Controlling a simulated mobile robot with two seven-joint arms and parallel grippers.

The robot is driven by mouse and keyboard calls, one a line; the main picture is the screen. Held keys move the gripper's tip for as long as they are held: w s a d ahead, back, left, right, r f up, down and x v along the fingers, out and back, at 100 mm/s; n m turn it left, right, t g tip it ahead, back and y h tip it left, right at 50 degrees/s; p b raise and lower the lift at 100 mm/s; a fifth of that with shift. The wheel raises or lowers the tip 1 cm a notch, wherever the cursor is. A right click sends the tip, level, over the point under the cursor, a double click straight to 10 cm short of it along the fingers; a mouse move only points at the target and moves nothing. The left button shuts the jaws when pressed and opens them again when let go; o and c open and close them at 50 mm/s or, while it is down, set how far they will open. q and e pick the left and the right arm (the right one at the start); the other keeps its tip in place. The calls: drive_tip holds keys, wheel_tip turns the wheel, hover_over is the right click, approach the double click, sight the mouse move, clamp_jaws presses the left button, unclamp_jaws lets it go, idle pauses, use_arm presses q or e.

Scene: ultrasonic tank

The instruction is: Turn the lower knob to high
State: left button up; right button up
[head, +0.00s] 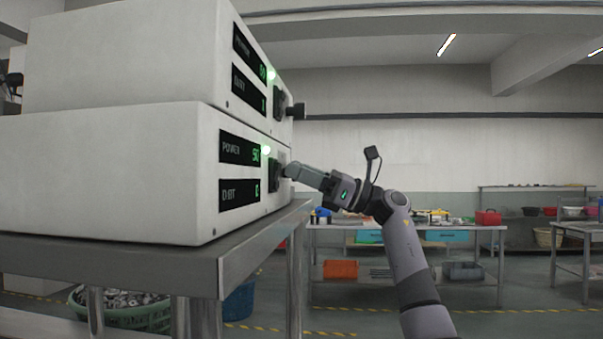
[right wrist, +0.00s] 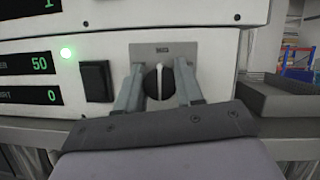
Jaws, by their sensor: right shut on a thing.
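Two white control boxes are stacked on a grey metal table. The lower box (head: 100,170) has a panel with POWER and a second display, reading 50 and 0 in the right wrist view. The lower knob (right wrist: 158,84) is black with a white pointer line standing about upright, on a grey plate. My right gripper (right wrist: 160,92) has its fingers on both sides of this knob and is shut on it. In the head view the right gripper (head: 290,170) reaches the lower box's front, and its fingers hide the knob. My left gripper is not in view.
The upper box (head: 125,55) has its own black knob (head: 298,110). A green light (right wrist: 66,53) and a black switch (right wrist: 96,81) sit left of the lower knob. The table (head: 240,262) edge is below. A green basket (head: 135,315) stands underneath.

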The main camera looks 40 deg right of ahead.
drive_tip(key=shift+m, duration=0.4)
drive_tip(key=m+t+h, duration=0.1)
drive_tip(key=m, duration=0.1)
drive_tip(key=m+t+h, duration=0.1)
drive_tip(key=m, duration=0.2)
drive_tip(key=m+h+p, duration=0.1)
drive_tip(key=m+h, duration=0.1)
drive_tip(key=m, duration=0.1)
drive_tip(key=shift+t, duration=0.4)
drive_tip(key=m+h, duration=0.1)
drive_tip(key=m, duration=0.3)
drive_tip(key=m+h, duration=0.2)
drive_tip(key=m, duration=0.1)
drive_tip(key=shift+m+h, duration=0.3)
drive_tip(key=shift+m, duration=0.1)
drive_tip(key=o, duration=1)
drive_tip(key=shift+d, duration=0.1)
drive_tip(key=b+v, duration=0.4)
drive_tip(key=v, duration=0.3)
